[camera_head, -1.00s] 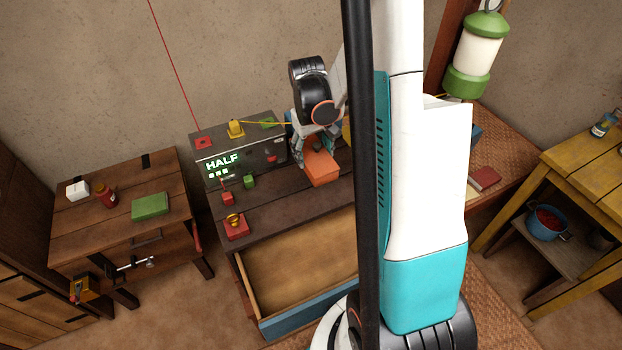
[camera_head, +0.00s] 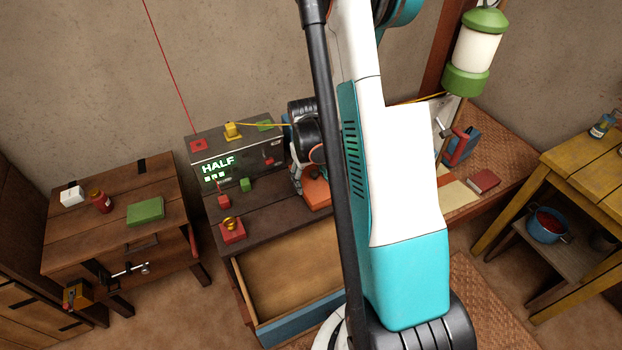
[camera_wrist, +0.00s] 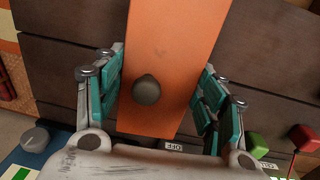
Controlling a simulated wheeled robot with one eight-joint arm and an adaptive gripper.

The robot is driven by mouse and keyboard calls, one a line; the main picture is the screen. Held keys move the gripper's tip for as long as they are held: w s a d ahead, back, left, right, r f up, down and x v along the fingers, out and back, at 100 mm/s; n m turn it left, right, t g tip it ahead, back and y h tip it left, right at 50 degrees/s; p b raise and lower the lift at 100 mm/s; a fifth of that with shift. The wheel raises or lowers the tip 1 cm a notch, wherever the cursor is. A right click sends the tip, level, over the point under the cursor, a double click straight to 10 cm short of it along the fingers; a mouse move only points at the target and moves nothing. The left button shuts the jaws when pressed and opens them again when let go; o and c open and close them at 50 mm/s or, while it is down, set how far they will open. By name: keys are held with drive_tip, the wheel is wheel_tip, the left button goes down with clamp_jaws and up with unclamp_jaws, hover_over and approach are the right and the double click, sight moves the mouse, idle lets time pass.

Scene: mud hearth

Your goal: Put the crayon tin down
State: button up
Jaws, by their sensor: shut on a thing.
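The crayon tin, an orange box with a dark round knob, shows in the head view (camera_head: 316,194) at the dark bench, partly hidden by my arm. In the wrist view the crayon tin (camera_wrist: 172,50) fills the middle, with its knob near the end closest to me. My gripper (camera_wrist: 158,95) has its teal-padded fingers on the tin's two long sides and is shut on it. In the head view my gripper (camera_head: 303,178) is mostly hidden behind my arm. I cannot tell whether the tin's underside touches the bench top.
An open drawer (camera_head: 285,280) juts out in front.

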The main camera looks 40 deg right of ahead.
sight(308, 181)
drive_tip(key=shift+f, duration=0.1)
drive_tip(key=o, duration=1.6)
drive_tip(key=r+p, duration=0.1)
drive_tip(key=r, duration=0.7)
drive_tip(key=r+p, duration=0.1)
drive_tip(key=r, duration=0.3)
drive_tip(key=shift+w+a+r+p, duration=0.1)
drive_tip(key=shift+a+p, duration=0.2)
drive_tip(key=shift+a, duration=0.1)
